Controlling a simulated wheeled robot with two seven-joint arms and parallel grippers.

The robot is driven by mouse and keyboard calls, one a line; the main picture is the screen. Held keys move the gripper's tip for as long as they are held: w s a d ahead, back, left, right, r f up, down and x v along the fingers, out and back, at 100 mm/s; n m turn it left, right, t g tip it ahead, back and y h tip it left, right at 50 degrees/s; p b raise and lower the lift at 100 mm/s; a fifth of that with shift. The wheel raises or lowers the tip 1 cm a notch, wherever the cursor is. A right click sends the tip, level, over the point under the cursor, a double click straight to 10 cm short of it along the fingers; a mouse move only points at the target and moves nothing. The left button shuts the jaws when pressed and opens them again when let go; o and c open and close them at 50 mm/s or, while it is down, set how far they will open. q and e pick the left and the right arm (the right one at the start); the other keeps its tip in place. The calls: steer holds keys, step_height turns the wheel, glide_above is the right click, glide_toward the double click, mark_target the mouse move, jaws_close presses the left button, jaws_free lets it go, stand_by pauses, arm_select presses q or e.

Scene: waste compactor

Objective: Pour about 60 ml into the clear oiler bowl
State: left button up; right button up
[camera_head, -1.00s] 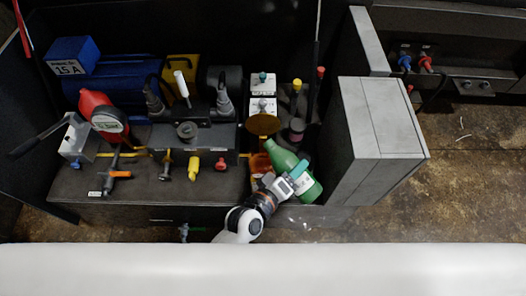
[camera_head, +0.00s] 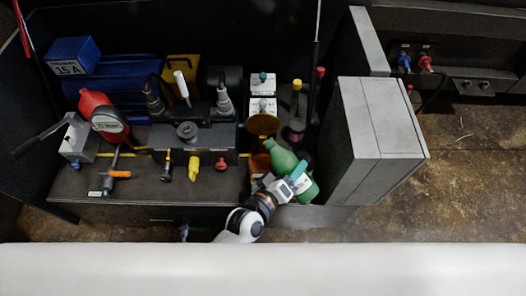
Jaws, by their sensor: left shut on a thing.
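A green bottle (camera_head: 282,160) with a pale label is tilted, its neck end toward the upper left. My left gripper (camera_head: 293,184) is shut on the bottle near its lower part. The bottle's neck end is beside an amber, see-through bowl (camera_head: 259,163), which is partly hidden by the bottle and my gripper. A round amber lid or disc (camera_head: 263,124) stands just above the bowl. I cannot make out any liquid stream or level. My right gripper is not in view.
A grey cabinet (camera_head: 375,130) stands close to the right of the bottle. Dark bottles or cylinders (camera_head: 296,130) are behind it. A red jug (camera_head: 103,115), a blue motor (camera_head: 118,80) and several small coloured valves (camera_head: 193,168) stand to the left on the bench.

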mark_target(288, 160)
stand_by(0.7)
arm_select(q)
steer(key=shift+w+f, duration=0.1)
steer(key=shift+f, duration=0.1)
steer(key=r+p, duration=0.1)
steer(key=m, duration=0.1)
steer(key=r+m+p, duration=0.1)
steer(key=shift+w+a+r+t+p, duration=0.3)
steer(key=shift+w+a+t, duration=0.05)
steer(key=shift+t, duration=0.05)
steer(key=shift+w+a+r+m+p, duration=0.15)
steer(key=shift+m+p, duration=0.15)
steer(key=shift+m, duration=0.3)
steer(key=shift+f+m+t+y+b, duration=0.3)
steer(key=shift+f+m+t+b, duration=0.3)
steer(key=shift+f, duration=0.25)
steer(key=shift+m, duration=0.7)
steer(key=shift+f+m+t+b, duration=0.2)
steer(key=shift+m+t+b, duration=0.1)
steer(key=shift+m, duration=0.6)
step_height(288, 160, up, 6)
steer(key=m+p, duration=0.2)
steer(key=p, duration=0.2)
steer(key=shift+f+m+t, duration=0.1)
steer(key=shift+m+t, duration=0.2)
steer(key=shift+t, duration=0.1)
